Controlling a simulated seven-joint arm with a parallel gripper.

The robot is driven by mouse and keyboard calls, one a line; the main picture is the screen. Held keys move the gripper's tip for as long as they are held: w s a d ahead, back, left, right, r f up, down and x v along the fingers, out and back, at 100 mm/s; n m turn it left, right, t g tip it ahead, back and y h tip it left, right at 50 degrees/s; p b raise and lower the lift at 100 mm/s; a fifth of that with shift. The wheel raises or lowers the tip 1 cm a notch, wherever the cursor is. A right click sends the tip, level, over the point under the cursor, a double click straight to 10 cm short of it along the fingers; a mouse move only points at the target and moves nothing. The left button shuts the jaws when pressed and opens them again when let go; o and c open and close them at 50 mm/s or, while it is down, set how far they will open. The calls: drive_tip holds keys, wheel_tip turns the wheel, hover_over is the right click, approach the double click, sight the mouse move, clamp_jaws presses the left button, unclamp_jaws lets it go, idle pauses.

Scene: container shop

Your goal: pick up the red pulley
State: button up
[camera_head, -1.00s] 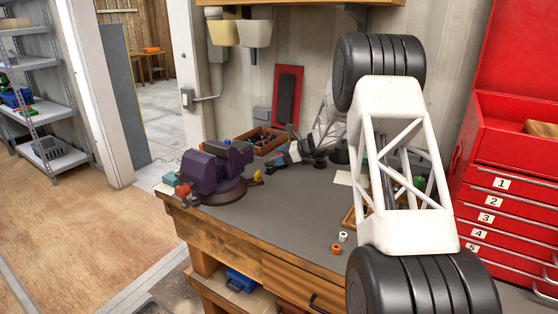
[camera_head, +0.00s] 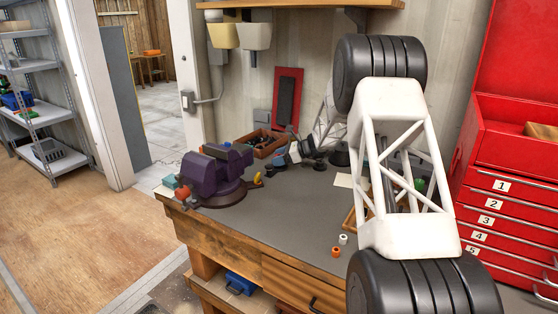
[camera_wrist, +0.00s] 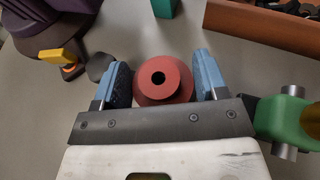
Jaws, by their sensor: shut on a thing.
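The red pulley (camera_wrist: 178,88) is a round, stepped piece with a dark centre hole, seen from above in the wrist view. It sits between the two blue fingers of my gripper (camera_wrist: 164,82), one finger against each side. My gripper is shut on it. In the head view my gripper (camera_head: 278,162) is small, over the far part of the bench beside the wooden tray, and I cannot make out the pulley there. Whether the pulley touches the bench is hard to tell.
A purple vise (camera_head: 216,172) stands on the bench (camera_head: 285,205) to the left. A yellow piece (camera_wrist: 62,55) lies left of my gripper and a green piece (camera_wrist: 285,122) close on its right. A wooden tray (camera_wrist: 262,26) of dark parts is behind. The bench front is mostly clear.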

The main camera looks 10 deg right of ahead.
drive_tip(key=shift+r, duration=0.5)
wheel_tip(320, 180, up, 2)
drive_tip(key=shift+r, duration=0.1)
drive_tip(key=s, duration=1)
drive_tip(key=s+a+r, duration=0.1)
drive_tip(key=s, duration=0.5)
drive_tip(key=shift+a, duration=0.1)
drive_tip(key=shift+w+r, duration=0.1)
drive_tip(key=w+a+r+m+t+h, duration=0.4)
drive_tip(key=a+m+t+h, duration=0.2)
drive_tip(key=m+h, duration=0.6)
drive_tip(key=shift+r+m+t, duration=0.15)
drive_tip(key=shift+m+t, duration=0.45)
drive_tip(key=shift+t, duration=0.7)
idle(0.4)
